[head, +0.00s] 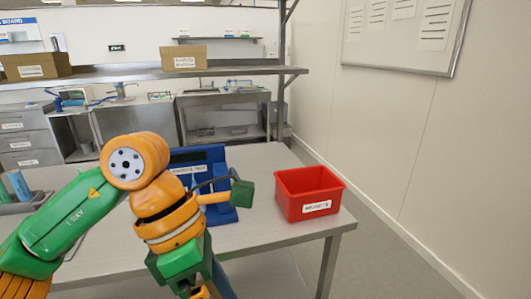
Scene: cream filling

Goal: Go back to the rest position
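My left arm comes in from the lower left in green and orange, bends over the table, and its lower part runs down past the bottom edge of the head view. The fingers of my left gripper are not visible. My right arm and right gripper do not show. A red bin (309,193) with a white label stands upright on the grey table (270,232), near its right end. A blue fixture (216,163) with a white label stands on the table behind my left arm, which partly hides it.
A grey tray (18,208) with blue items lies at the table's left side. A shelf (120,74) with cardboard boxes (183,58) spans the back, with steel counters beyond. A wall with a whiteboard (400,32) is on the right. Floor is free between table and wall.

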